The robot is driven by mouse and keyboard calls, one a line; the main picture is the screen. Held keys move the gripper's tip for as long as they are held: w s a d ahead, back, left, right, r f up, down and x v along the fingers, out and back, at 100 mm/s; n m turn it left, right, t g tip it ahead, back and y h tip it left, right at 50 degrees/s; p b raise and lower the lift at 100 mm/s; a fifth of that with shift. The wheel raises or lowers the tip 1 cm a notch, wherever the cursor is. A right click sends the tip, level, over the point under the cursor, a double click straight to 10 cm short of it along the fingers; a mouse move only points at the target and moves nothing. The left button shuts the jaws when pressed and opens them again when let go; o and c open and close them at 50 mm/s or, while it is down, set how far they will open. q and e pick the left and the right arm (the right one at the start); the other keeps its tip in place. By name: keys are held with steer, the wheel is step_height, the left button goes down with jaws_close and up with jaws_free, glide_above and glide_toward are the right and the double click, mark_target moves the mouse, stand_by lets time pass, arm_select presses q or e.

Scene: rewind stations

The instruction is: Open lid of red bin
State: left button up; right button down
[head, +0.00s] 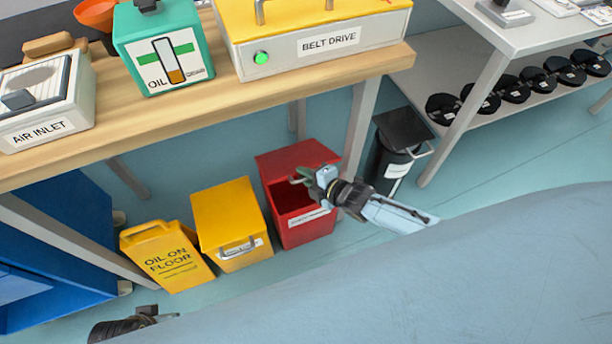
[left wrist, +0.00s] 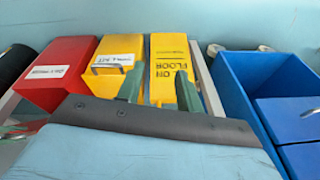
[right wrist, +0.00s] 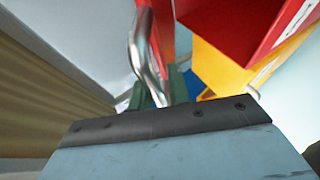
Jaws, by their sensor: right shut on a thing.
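The red bin (head: 305,232) stands on the floor below the workbench. Its lid (head: 290,158) is tilted up toward the back, and the dark inside shows. My right gripper (head: 312,180) is at the lid's front edge, shut on the metal lid handle. In the right wrist view the handle (right wrist: 146,50) runs down to the green fingers, beside the red lid. My left gripper (left wrist: 160,92) is open and empty; in the head view only part of the left arm shows at the bottom left. The bin (left wrist: 55,75) also shows in the left wrist view.
A yellow bin (head: 228,215) and a yellow floor sign (head: 166,262) stand left of the red bin. A black bin (head: 398,145) is to its right. The workbench edge (head: 210,103) overhangs behind. A blue container (head: 60,250) is at far left.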

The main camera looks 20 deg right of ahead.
steer(key=shift+w+d+r, duration=0.1)
steer(key=shift+w+r, duration=0.25)
steer(key=c, duration=1.5)
jaws_free()
steer(key=shift+o, duration=0.2)
steer(key=shift+s+f, duration=0.1)
steer(key=shift+f, duration=0.05)
steer(key=shift+s, duration=0.1)
